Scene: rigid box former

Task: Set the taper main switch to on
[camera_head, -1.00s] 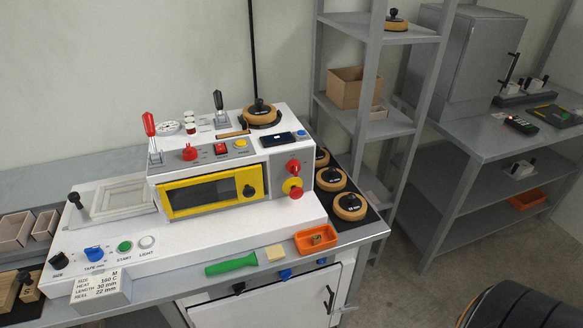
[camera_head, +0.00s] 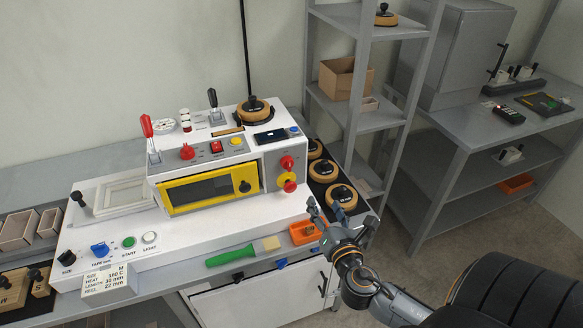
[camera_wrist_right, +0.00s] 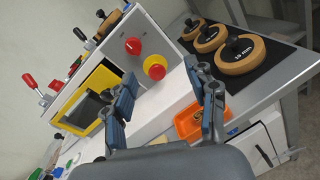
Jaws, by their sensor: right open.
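The white taper machine (camera_head: 110,226) stands on the bench, with a yellow-framed window (camera_head: 208,190) in its front. On its right panel are a red rotary knob (camera_head: 287,162) and, below it, a red button on a yellow base (camera_head: 290,187). Labels there are too small to read. The right wrist view shows the red knob (camera_wrist_right: 133,46) with a pale mark and the red-and-yellow button (camera_wrist_right: 155,68). My right gripper (camera_head: 341,214) is open and empty, in front of and below the panel, apart from both controls. My left gripper is not in view.
An orange tray (camera_head: 305,233) and a green-handled brush (camera_head: 232,256) lie along the bench's front edge. Several tape reels (camera_head: 341,196) lie on a dark mat right of the machine. A grey shelf rack (camera_head: 350,118) stands behind at the right.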

